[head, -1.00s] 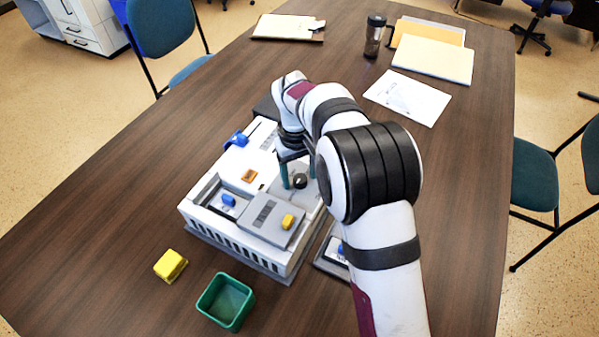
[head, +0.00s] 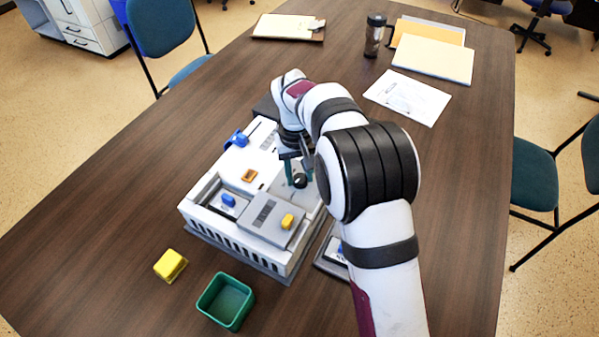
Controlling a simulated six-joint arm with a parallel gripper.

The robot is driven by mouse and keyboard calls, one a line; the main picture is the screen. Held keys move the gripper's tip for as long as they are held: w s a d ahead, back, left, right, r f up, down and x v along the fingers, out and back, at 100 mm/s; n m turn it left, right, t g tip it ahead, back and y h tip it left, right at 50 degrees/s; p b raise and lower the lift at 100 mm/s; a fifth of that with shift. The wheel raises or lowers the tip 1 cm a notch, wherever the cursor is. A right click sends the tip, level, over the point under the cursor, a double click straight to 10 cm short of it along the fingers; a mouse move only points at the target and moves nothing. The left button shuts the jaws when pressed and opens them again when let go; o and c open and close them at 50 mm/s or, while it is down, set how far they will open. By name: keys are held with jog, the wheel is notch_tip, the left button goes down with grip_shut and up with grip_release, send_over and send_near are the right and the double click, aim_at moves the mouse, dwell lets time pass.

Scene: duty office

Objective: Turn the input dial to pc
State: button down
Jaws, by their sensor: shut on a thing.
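The input dial (head: 300,181) is a small black knob on the grey panel of a white and grey device (head: 210,222). My gripper (head: 297,174) points down over the panel, with its green-tipped fingers on either side of the dial, shut on it. The arm comes in from the lower right and hides part of the panel's right side. The dial's markings, including pc, are too small to read, so I cannot tell which one it points to.
The device also carries a blue knob (head: 228,200), a yellow knob (head: 288,220), an orange square part (head: 249,175) and a blue part (head: 237,138). A yellow block (head: 170,265) and a green bin (head: 226,302) stand in front.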

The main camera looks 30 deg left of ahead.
aim_at(297, 176)
jog(key=m, duration=0.4)
jog(key=shift+r+m, duration=0.1)
jog(key=shift+m, duration=0.2)
jog(key=shift+w+m, duration=0.1)
jog(key=shift+m, duration=2.2)
jog(key=shift+c, duration=2.3)
grip_release()
notch_tip(297, 176, up, 16)
jog(key=shift+a, duration=0.35)
